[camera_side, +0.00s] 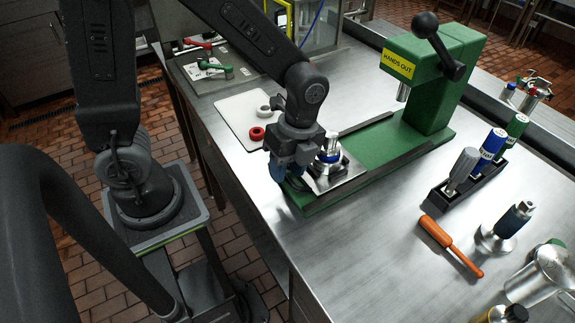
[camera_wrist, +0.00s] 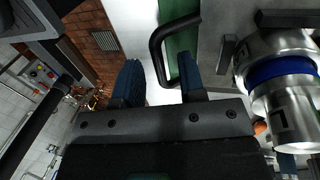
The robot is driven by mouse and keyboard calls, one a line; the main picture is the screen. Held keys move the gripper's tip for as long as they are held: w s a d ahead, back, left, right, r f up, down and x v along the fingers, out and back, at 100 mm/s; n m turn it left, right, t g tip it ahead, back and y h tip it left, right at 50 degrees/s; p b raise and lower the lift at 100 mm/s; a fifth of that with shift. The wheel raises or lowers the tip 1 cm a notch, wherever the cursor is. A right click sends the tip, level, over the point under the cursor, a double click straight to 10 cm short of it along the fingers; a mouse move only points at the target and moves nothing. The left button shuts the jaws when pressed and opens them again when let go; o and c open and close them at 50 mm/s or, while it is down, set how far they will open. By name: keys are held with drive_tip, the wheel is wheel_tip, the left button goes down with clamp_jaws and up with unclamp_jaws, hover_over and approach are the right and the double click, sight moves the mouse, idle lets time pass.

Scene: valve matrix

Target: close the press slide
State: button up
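The green press (camera_side: 435,90) stands on the table with its long green base reaching toward my arm. The press slide, a grey metal plate (camera_side: 348,181), sits at the near end of that base, out from under the press head. A silver part with a blue ring (camera_side: 329,158) stands upright on it and shows large in the wrist view (camera_wrist: 282,85). The slide's black handle (camera_wrist: 157,48) lies ahead of and between my fingers in the wrist view; contact cannot be told. My gripper (camera_side: 282,176) is at the slide's left end, blue fingers apart (camera_wrist: 159,82).
A white board (camera_side: 243,118) with a red ring (camera_side: 257,133) and a pale ring lies behind my gripper. The base's channel toward the press head looks clear.

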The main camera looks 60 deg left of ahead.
sight(344, 155)
drive_tip(key=shift+c, duration=0.4)
clamp_jaws()
drive_tip(key=w, duration=1.4)
drive_tip(key=shift+w, duration=0.2)
drive_tip(key=shift+o, duration=0.4)
unclamp_jaws()
